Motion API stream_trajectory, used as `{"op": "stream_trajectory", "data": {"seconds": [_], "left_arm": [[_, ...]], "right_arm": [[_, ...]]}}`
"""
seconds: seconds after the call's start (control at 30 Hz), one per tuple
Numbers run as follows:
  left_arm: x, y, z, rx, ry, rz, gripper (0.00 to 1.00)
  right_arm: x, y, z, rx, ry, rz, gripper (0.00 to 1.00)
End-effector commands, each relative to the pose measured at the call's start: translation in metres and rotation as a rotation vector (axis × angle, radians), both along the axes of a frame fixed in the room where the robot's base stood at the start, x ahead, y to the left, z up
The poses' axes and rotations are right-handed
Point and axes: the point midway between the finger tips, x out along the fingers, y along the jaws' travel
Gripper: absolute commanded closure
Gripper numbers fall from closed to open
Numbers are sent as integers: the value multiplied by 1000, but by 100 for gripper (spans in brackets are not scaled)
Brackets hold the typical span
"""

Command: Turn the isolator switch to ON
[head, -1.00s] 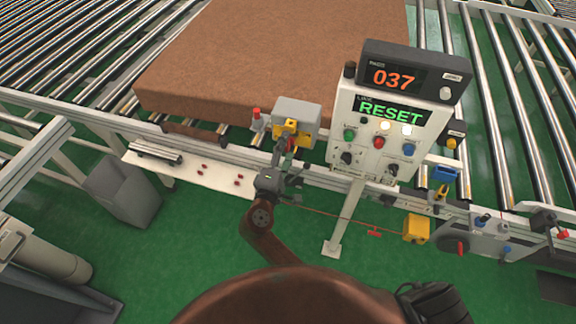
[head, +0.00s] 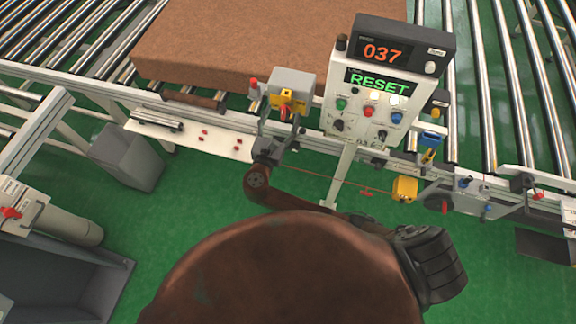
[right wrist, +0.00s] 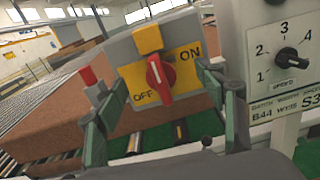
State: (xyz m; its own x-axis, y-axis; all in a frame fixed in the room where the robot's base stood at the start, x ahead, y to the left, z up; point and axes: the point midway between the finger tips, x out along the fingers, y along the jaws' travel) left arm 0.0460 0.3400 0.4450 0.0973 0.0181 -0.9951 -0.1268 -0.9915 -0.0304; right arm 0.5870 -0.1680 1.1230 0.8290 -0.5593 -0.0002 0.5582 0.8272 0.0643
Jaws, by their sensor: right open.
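The isolator switch is a grey box (head: 293,82) with a yellow face and a red handle (head: 284,112), beside the mattress edge. In the right wrist view its handle (right wrist: 160,78) stands near upright, slightly tilted, with OFF at lower left and ON at upper right of the yellow plate (right wrist: 183,66). A yellow block (right wrist: 147,39) sits above the handle. My right gripper (head: 280,126) is open in front of the switch. In the right wrist view its fingers (right wrist: 160,104) stand wide to either side of the handle, with no visible contact. My left gripper is not in view.
A control panel (head: 333,100) with a RESET display stands close right of the switch. A red button (right wrist: 88,76) is close left. The brown mattress (head: 240,40) lies behind on rollers. A white shelf (head: 222,146) with small red pieces is at left.

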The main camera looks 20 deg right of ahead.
Motion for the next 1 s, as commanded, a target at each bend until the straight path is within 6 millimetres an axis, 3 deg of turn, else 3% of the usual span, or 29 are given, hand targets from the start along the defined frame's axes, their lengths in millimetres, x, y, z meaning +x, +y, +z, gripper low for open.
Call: {"op": "stream_trajectory", "data": {"seconds": [0.07,0.47,1.0], "left_arm": [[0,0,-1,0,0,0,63],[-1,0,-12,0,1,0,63],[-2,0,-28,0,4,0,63]], "right_arm": [[-3,3,-1,-66,45,3,36],[-67,46,-3,-51,39,0,36],[-38,30,-104,89,136,34,36]]}}
